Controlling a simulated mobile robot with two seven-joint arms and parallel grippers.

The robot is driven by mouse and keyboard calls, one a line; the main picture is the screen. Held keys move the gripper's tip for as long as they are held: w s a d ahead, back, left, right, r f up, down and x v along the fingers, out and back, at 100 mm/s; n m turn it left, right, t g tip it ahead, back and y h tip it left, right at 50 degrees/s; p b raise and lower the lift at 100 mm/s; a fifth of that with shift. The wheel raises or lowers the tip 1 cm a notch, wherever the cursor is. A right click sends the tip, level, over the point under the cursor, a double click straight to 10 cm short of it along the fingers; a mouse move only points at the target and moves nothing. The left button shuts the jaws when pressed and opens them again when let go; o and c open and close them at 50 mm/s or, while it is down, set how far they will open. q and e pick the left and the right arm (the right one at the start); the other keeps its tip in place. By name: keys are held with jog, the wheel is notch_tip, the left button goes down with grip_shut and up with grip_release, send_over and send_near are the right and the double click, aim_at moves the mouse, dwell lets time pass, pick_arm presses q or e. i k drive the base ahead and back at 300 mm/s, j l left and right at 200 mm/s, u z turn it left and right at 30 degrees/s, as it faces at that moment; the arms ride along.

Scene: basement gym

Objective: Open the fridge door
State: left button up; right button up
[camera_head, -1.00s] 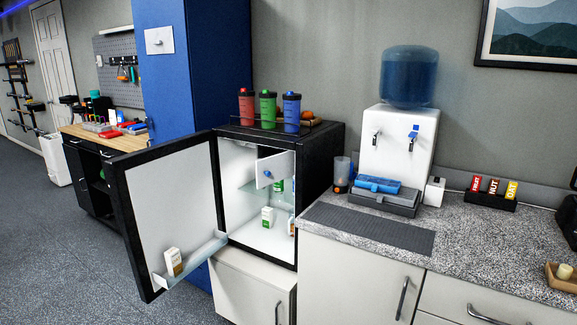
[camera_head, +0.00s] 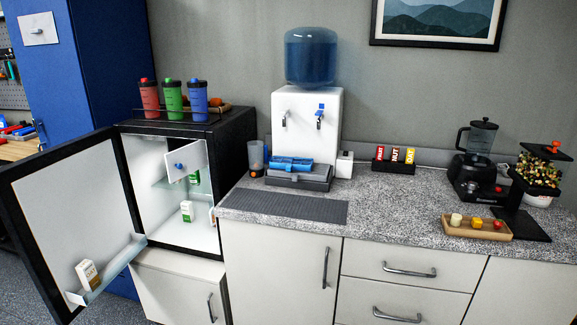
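The small black fridge (camera_head: 216,150) stands on a low white cabinet at the left. Its door (camera_head: 72,215) is swung wide open to the left, showing its white inner side. A shelf on the door holds a small carton (camera_head: 88,274). Inside the fridge are a glass shelf, a small white inner flap (camera_head: 187,160) with a blue knob, which stands ajar, and a green-and-white carton (camera_head: 186,211). Neither of my grippers shows in this view.
Red, green and blue shaker bottles (camera_head: 171,96) stand on the fridge. A granite counter (camera_head: 390,205) runs right, with a water dispenser (camera_head: 308,125), a bar rack (camera_head: 394,163), a blender (camera_head: 478,165) and a wooden tray (camera_head: 476,230). A blue cabinet (camera_head: 100,60) stands behind the door.

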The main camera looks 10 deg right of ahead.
aim_at(64, 204)
jog(key=i+j+u, duration=0.5)
jog(key=i, duration=0.45)
jog(key=i+j+u, duration=0.15)
jog(key=i, duration=0.5)
